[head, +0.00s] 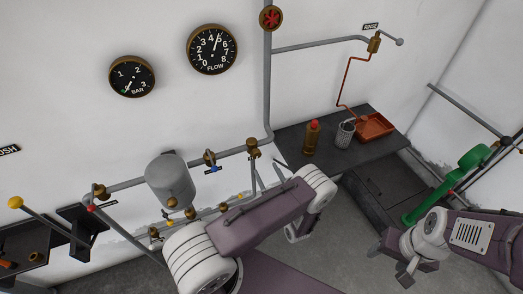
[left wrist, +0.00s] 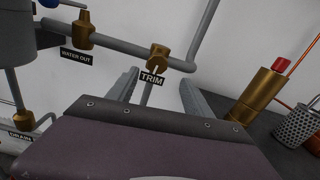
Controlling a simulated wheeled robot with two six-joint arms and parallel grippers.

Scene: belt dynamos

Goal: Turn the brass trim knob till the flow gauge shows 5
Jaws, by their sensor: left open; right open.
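The brass trim knob (head: 252,146) sits on the grey wall pipe, right of the middle of that run. In the left wrist view it (left wrist: 159,56) shows above the TRIM label (left wrist: 152,79). The round flow gauge (head: 211,49) hangs higher on the wall; its needle points up and slightly right, at about 5. My left gripper (left wrist: 161,80) is open, its two fingers apart on either side below the knob, with nothing seen between them but pipe and label. In the head view my left arm partly hides this gripper. My right gripper (head: 388,264) is open and empty at the lower right.
A bar gauge (head: 132,76) hangs left of the flow gauge. A grey tank (head: 170,181) and a blue-handled valve (head: 210,160) are left of the knob. A dark bench (head: 366,153) at right bears a brass bottle (head: 312,137), a mesh cup (head: 345,133) and an orange tray (head: 374,126).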

